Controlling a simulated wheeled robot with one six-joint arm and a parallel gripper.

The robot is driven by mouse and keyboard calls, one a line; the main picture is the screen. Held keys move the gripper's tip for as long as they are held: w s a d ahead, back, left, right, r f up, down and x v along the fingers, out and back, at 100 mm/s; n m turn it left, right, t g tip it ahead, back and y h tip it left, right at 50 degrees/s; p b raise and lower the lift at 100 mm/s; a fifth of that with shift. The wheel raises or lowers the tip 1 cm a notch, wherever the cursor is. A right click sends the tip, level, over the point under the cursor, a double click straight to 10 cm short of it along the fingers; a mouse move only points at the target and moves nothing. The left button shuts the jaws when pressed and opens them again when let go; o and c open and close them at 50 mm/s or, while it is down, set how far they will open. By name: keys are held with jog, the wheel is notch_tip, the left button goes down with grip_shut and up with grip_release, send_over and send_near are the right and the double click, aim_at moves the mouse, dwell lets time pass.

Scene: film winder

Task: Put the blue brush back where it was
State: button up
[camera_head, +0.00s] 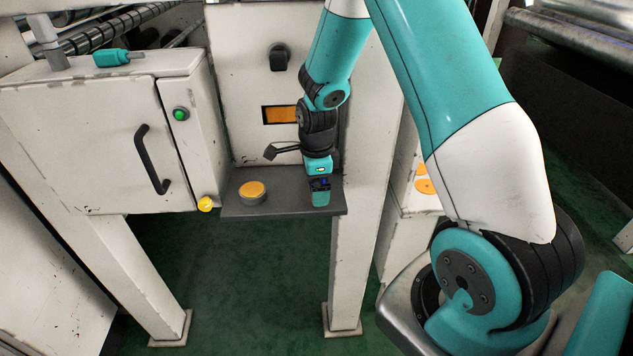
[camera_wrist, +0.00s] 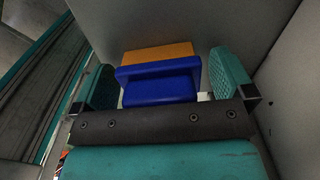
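The blue brush (camera_wrist: 160,82) shows in the wrist view between my gripper's two teal fingers. An orange block-like part (camera_wrist: 157,53) lies directly beyond the blue; I cannot tell whether it belongs to the brush. My gripper (camera_head: 320,186) points down at the right end of the dark shelf (camera_head: 290,206), and a bit of blue shows at its fingers. In the wrist view the fingers stand wide apart on either side of the blue part. A small gap shows at the right finger, and the left finger looks very close to it. The brush's underside is hidden.
An orange round button (camera_head: 252,190) sits on the shelf, left of my gripper. A white cabinet (camera_head: 105,145) with a black handle stands at left, with a teal tool (camera_head: 115,57) on top. A panel with an orange window (camera_head: 280,114) rises behind the shelf.

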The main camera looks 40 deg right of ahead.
jog(key=shift+f, duration=0.15)
notch_tip(320, 180, up, 18)
jog(key=b, duration=0.5)
jog(key=s+a+n+y, duration=0.4)
jog(key=s+a+n, duration=1.8)
jog(key=n, duration=0.9)
jog(key=shift+a, duration=0.2)
jog(key=shift+f, duration=0.1)
